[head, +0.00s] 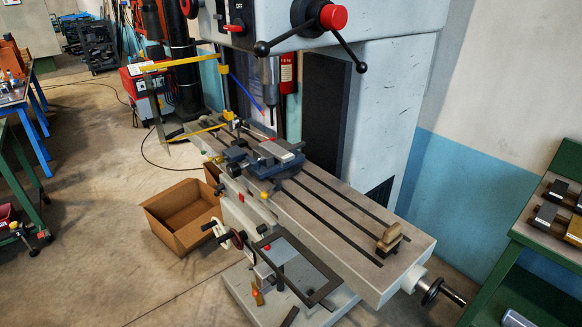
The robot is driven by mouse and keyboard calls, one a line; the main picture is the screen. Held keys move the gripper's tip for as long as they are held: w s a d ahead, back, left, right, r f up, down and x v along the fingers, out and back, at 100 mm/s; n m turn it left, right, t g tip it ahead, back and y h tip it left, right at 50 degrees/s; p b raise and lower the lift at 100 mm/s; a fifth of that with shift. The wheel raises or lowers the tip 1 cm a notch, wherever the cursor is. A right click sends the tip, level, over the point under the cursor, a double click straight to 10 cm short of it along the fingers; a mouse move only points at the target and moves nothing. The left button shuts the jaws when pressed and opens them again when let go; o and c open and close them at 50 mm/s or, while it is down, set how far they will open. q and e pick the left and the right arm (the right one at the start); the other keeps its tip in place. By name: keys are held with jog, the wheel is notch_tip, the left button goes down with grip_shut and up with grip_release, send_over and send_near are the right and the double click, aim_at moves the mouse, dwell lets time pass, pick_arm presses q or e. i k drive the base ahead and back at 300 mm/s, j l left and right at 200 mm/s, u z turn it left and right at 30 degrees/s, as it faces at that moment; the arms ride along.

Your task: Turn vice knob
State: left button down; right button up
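The vice (264,169) sits on the long slotted table of a milling machine, left of the table's middle. It has a blue-grey base and a light grey upper block. Dark parts (235,154) stand at its left end; they are small, and I cannot tell which of them is the vice knob. Neither of my grippers shows in the head view, so nothing of mine is seen touching the vice.
The machine table (340,222) has a wooden-handled brush (389,238) near its right end. A crank handle (433,291) juts out there. A yellow guard frame (180,61) stands behind the vice. An open cardboard box (182,213) lies on the floor at left. Floor left of it is clear.

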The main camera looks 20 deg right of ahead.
aim_at(234, 169)
jog(key=i+j+z, duration=0.2)
jog(key=z, duration=0.2)
jog(key=i+j+z, duration=0.25)
jog(key=z, duration=0.15)
jog(key=i+j+z, duration=0.15)
jog(key=j+z, duration=0.2)
jog(key=i+j+z, duration=0.1)
jog(key=j+z, duration=0.3)
